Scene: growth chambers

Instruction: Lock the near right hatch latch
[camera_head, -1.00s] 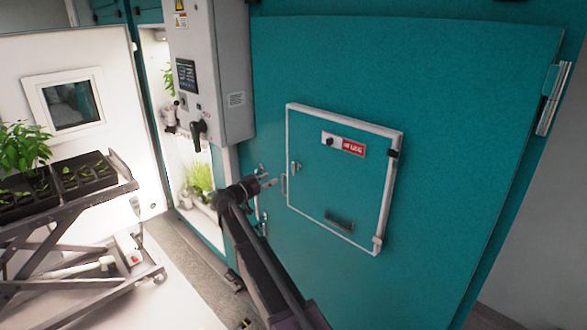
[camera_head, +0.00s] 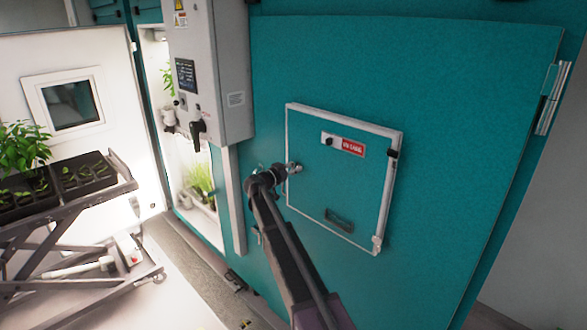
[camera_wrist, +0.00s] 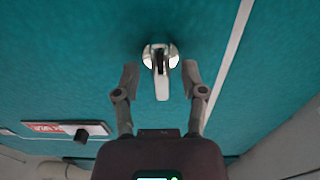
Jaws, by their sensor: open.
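The hatch (camera_head: 340,195) is a teal panel with a white frame, set in the large teal door. In the head view it looks shut. Its latch is a small silver handle (camera_wrist: 161,68) on a round base, between and just beyond my fingertips in the wrist view. My gripper (camera_wrist: 160,80) is open, with one finger on each side of the handle; I see no contact. In the head view my gripper (camera_head: 292,169) is at the hatch's left edge, and my arm hides most of the latch there.
A red and white label with a black knob (camera_head: 343,144) is on the hatch. A grey control box (camera_head: 210,70) with a black handle stands to the left. A cart (camera_head: 75,215) with plant trays is farther left. Open floor lies between the cart and the door.

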